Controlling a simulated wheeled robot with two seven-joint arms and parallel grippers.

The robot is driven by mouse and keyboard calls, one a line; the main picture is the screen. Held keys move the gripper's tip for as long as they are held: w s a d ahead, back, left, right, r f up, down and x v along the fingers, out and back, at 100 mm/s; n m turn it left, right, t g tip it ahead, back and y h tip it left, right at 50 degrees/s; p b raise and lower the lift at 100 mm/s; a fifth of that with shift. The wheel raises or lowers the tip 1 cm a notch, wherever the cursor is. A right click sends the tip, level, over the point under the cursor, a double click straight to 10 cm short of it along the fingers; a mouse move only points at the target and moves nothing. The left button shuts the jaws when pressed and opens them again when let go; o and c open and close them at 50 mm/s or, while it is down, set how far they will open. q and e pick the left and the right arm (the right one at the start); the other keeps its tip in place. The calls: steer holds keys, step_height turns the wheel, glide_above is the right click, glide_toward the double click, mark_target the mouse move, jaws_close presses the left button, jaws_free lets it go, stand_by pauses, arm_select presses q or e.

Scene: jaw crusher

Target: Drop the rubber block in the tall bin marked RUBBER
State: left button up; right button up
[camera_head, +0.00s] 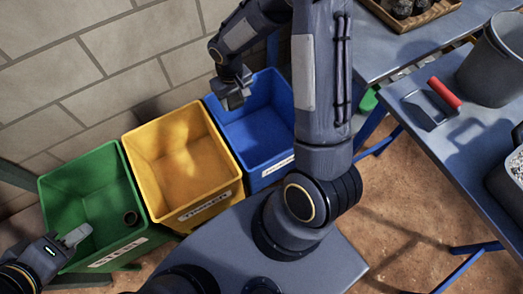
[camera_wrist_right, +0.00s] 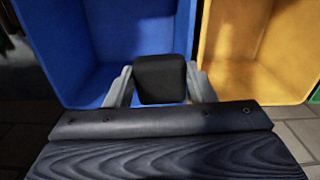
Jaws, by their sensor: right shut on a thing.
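The rubber block (camera_wrist_right: 160,78) is a black block with rounded edges. My right gripper (camera_wrist_right: 160,85) is shut on it, with one grey finger on each side. In the head view my right gripper (camera_head: 236,98) is over the left part of the tall blue bin (camera_head: 262,150); the dark block is hard to make out there. The blue bin has a white label at its front, partly hidden by my arm and not clearly readable.
A yellow bin labelled TIMBER (camera_head: 187,205) stands left of the blue one. A block wall is behind. The right table holds a bucket (camera_head: 495,65) and a red-handled tool (camera_head: 440,98).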

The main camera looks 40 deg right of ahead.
steer(key=b, duration=2)
glide_above(263, 146)
step_height(263, 146, down, 26)
steer(key=shift+m, duration=0.4)
step_height(263, 146, down, 10)
steer(key=b, duration=0.4)
steer(key=shift+w+b, duration=0.1)
steer(key=shift+b, duration=0.25)
steer(key=shift+r, duration=0.1)
steer(key=shift+f, duration=0.25)
steer(key=o, duration=1)
steer(key=shift+r, duration=0.1)
